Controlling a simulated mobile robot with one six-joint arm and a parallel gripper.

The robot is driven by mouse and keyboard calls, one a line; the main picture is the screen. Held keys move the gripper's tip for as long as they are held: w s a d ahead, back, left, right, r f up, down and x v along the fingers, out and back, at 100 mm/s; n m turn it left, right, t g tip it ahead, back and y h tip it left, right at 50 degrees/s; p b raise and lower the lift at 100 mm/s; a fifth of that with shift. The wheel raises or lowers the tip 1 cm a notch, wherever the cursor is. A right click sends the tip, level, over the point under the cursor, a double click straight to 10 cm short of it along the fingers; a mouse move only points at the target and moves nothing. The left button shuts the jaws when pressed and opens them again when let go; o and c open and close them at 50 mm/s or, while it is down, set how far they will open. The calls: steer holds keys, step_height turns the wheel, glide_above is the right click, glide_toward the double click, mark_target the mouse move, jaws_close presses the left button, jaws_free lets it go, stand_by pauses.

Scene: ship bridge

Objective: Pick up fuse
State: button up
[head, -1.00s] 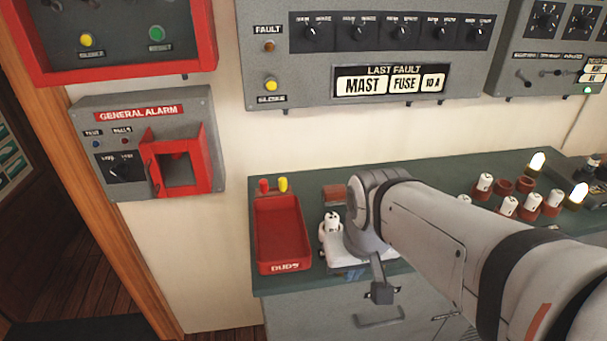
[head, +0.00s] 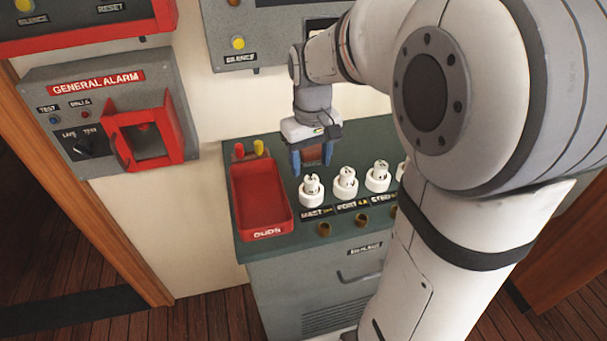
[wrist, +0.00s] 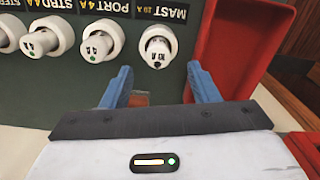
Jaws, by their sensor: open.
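Several white fuses stand upright in round white holders in a row on the green bench top. The fuse at the MAST label (head: 311,186) is leftmost in the head view, and the PORT fuse (head: 345,178) and STBD fuse (head: 377,174) follow to its right. My gripper (head: 311,168) points down behind the MAST fuse, its blue fingers apart and empty. In the wrist view my gripper (wrist: 160,78) is open, with the MAST fuse (wrist: 157,50) just beyond the gap between the fingertips. The fingers do not appear to touch it.
A red DUDS tray (head: 268,234) sits left of the MAST fuse, close to my gripper. A reddish-brown block (head: 314,153) lies behind the fingers. Small brown knobs (head: 324,229) line the front. The general alarm box (head: 110,110) is on the wall. My arm hides the bench's right side.

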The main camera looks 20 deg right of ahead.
mark_target(311, 178)
step_height(311, 178, down, 6)
steer(key=shift+d, duration=0.1)
steer(key=shift+c, duration=0.5)
steer(key=c, duration=1)
steer(key=shift+o, duration=0.2)
steer(key=shift+r, duration=0.1)
